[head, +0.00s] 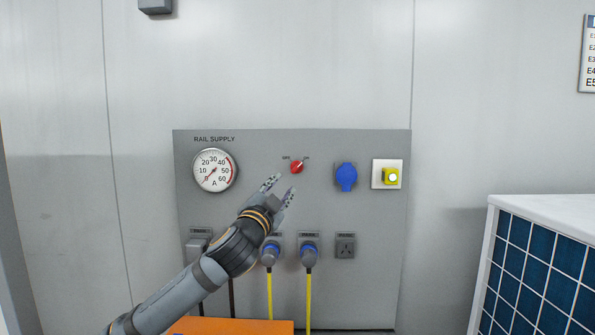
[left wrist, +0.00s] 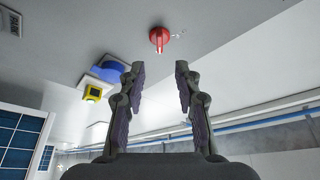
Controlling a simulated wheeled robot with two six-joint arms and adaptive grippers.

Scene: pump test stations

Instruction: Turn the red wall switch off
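The red wall switch (head: 296,167) is a small round knob on the grey rail supply panel (head: 265,205), between small labels; the left one seems to read OFF. Its pointer leans to the upper right, toward the right label. In the left wrist view the red switch (left wrist: 159,38) shows beyond the fingertips, with a ridge across its face. My left gripper (head: 280,184) is just below and left of the switch in the head view. Its two fingers (left wrist: 158,68) are apart with nothing between them, and no contact with the switch shows. My right gripper is in neither view.
A round gauge (head: 213,170) is left of the switch. A blue socket (head: 346,177) and a yellow-framed button (head: 390,177) are to its right. Plugs with yellow cables (head: 269,290) hang below. An orange surface (head: 230,326) is at the bottom, and a white-edged blue-tiled unit (head: 540,270) stands right.

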